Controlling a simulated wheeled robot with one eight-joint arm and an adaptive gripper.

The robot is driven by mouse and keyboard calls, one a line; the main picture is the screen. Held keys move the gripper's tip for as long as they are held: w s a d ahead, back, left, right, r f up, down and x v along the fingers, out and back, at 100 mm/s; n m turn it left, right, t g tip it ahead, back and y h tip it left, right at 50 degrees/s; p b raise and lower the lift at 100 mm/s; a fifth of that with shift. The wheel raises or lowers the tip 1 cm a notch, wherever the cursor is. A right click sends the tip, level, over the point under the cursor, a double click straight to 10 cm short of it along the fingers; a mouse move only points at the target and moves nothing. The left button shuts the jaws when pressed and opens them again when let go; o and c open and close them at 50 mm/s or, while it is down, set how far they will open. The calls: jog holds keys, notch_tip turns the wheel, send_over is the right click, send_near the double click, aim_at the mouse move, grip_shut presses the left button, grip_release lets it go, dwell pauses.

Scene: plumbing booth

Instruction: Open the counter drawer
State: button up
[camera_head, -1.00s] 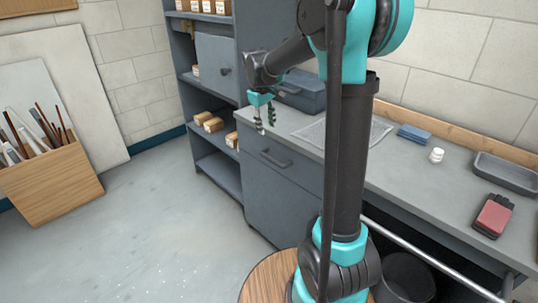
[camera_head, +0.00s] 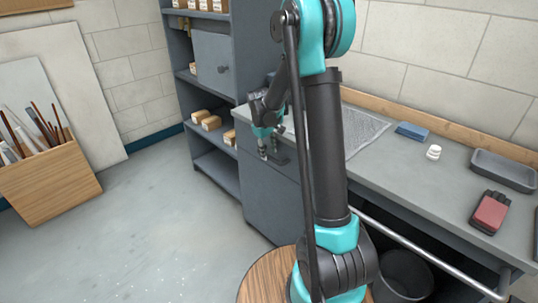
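The grey counter drawer (camera_head: 248,141) is in the upper part of the cabinet under the counter's left end. Its front looks flush with the cabinet, so it appears shut. Its dark bar handle (camera_head: 280,160) is partly hidden by my gripper. My gripper (camera_head: 268,148) points down in front of the drawer, with its fingertips at about the handle's height. Its two fingers look apart with nothing held between them. Whether a finger touches the handle cannot be told from this view. My arm hides the right part of the drawer.
The counter (camera_head: 420,190) carries a mesh mat, a blue sponge (camera_head: 412,131), a white bottle (camera_head: 433,152), a grey tray (camera_head: 503,170) and a red-black device (camera_head: 489,212). A shelf unit (camera_head: 213,160) stands left of the drawer.

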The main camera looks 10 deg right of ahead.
jog(key=shift+w+d+f, duration=0.1)
jog(key=shift+d+f, duration=0.05)
jog(key=shift+f, duration=0.8)
grip_shut()
